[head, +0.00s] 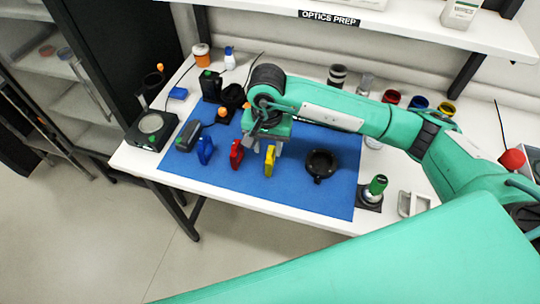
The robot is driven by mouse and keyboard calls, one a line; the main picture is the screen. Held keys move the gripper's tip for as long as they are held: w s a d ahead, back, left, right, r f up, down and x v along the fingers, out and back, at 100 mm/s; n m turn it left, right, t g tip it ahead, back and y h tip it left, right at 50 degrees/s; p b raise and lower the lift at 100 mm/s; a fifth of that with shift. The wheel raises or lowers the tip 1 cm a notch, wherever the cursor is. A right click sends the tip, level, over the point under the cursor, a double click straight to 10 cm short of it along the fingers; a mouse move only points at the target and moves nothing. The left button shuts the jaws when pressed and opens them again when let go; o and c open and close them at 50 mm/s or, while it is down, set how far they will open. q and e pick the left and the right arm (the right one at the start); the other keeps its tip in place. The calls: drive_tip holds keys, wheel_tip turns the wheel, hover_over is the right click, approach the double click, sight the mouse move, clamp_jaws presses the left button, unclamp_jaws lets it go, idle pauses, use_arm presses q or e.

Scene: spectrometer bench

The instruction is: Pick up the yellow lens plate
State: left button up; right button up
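The yellow lens plate (269,161) stands upright on the blue mat (291,196), near the mat's middle. My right gripper (265,148) points down right at its top. Its two grey fingers look spread apart, with the plate's top close to the right-hand finger. I cannot tell whether a finger touches it. A red plate (236,155) stands to the left, and a blue plate (205,150) stands further left. My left gripper is not in view.
A black round holder (320,164) lies right of the yellow plate. A green-topped item (377,185) stands by the mat's right edge. Black devices (211,85) stand behind. A shelf (400,27) overhangs the back. The mat's front strip is clear.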

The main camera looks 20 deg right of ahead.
sight(270, 158)
drive_tip(key=shift+f, duration=0.2)
drive_tip(key=shift+s+f, duration=0.1)
drive_tip(key=shift+f, duration=0.05)
drive_tip(key=f+p, duration=0.1)
drive_tip(key=f, duration=0.1)
drive_tip(key=f+p, duration=0.1)
drive_tip(key=shift+s+d+f+p, duration=0.1)
drive_tip(key=shift+d+f+p, duration=0.25)
drive_tip(key=shift+f, duration=0.5)
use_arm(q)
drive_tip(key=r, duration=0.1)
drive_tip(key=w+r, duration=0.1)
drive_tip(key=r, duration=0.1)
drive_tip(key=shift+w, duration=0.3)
use_arm(e)
clamp_jaws()
